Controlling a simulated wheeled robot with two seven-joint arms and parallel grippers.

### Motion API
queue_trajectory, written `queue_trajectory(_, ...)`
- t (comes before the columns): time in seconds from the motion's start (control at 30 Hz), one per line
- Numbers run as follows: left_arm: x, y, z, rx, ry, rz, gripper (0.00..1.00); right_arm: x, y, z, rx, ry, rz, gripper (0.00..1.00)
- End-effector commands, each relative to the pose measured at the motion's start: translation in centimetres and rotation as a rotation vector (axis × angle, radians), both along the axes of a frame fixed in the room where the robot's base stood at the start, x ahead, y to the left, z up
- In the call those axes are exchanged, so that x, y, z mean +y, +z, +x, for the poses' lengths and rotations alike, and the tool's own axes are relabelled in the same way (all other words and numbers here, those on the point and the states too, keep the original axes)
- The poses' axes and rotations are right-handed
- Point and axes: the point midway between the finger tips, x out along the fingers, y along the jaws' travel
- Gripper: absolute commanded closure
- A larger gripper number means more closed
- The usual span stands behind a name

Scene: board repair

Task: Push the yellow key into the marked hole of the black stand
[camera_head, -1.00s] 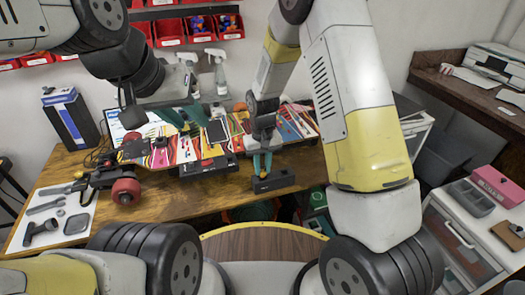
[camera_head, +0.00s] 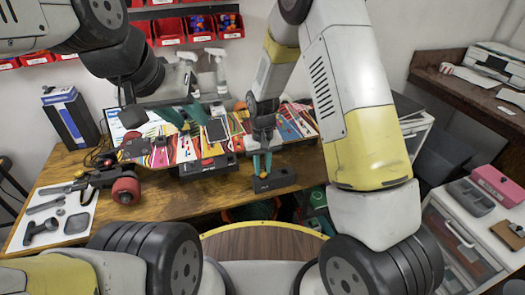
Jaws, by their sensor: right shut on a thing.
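The black stand (camera_head: 275,181) is a low block at the front edge of the wooden table, right of the middle. My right gripper (camera_head: 262,166) points down with its teal fingertips at the top of this stand. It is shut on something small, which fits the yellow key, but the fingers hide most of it. I cannot make out the marked hole or how deep the key sits. My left gripper (camera_head: 182,115) hangs over the skateboard with its teal fingers apart, and I see nothing held between them.
A colourful striped skateboard (camera_head: 165,156) with red wheels lies across the table, above another black stand (camera_head: 208,166). A tool mat (camera_head: 58,212) lies at the left. A blue-black box (camera_head: 72,120), spray bottles (camera_head: 217,68) and red bins (camera_head: 168,32) stand behind.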

Motion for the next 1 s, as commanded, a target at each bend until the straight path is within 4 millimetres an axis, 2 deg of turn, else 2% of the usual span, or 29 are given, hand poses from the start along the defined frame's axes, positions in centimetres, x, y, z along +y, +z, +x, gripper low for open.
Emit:
queue_trajectory(0.83,0.0,0.0,0.0,0.0,0.0,0.0,0.64,-0.01,-0.76,0.01,0.0,0.0,0.0,1.0)
queue_trajectory(0.87,0.0,0.0,0.0,0.0,0.0,0.0,0.64,-0.01,-0.76,0.01,0.0,0.0,0.0,0.73)
queue_trajectory(0.97,0.0,0.0,0.0,0.0,0.0,0.0,0.64,-0.01,-0.76,0.01,0.0,0.0,0.0,0.53)
queue_trajectory(1.0,0.0,0.0,0.0,0.0,0.0,0.0,0.64,-0.01,-0.76,0.01,0.0,0.0,0.0,0.53)
